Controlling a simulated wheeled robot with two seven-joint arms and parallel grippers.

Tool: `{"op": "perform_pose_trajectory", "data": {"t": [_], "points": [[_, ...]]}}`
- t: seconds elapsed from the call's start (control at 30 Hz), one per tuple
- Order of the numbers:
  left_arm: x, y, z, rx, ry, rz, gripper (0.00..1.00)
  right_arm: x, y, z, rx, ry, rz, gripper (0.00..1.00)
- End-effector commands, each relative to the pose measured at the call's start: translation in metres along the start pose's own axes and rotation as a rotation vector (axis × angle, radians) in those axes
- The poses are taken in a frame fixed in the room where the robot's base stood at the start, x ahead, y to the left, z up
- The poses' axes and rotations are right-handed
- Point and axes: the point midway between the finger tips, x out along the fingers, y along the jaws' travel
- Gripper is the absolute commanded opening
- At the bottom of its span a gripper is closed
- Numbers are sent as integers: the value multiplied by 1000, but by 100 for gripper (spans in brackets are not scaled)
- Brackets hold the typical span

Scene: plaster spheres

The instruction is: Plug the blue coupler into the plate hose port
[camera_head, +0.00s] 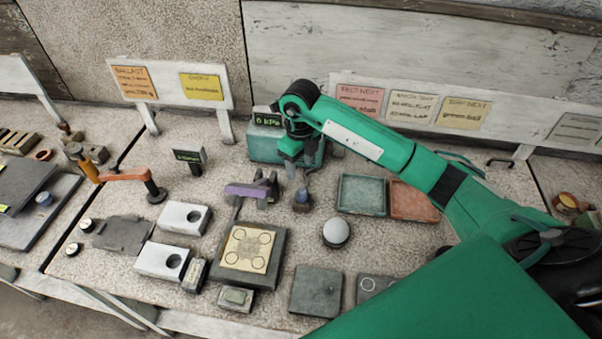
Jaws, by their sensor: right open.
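Whether a finger touches the coupler cannot be told. A dark square plate (226,266) with a cream, ring-marked top lies left of and nearer than the coupler. Its hose port is too small to make out. My left gripper is out of view.
A teal box (262,148) with a pressure display stands behind my right gripper. A purple clamp-like piece (247,190) is left of the coupler. A white sphere (336,232) and green (362,195) and orange (413,203) trays lie to the right. White blocks (183,218) are at left.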

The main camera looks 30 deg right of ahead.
Motion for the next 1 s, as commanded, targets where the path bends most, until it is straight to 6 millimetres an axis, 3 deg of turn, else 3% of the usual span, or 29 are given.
{"op": "perform_pose_trajectory", "data": {"t": [0.17,0.33,0.5,0.8,1.0], "points": [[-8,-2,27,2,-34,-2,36,10,-1,-1,0,6,-11,54],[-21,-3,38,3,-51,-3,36,43,-2,-2,1,7,-9,54],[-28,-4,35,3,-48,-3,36,71,-2,-1,1,4,-9,54],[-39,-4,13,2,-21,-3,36,91,-5,-2,1,4,-10,54],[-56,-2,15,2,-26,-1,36,117,-8,-3,1,5,-9,54]]}}
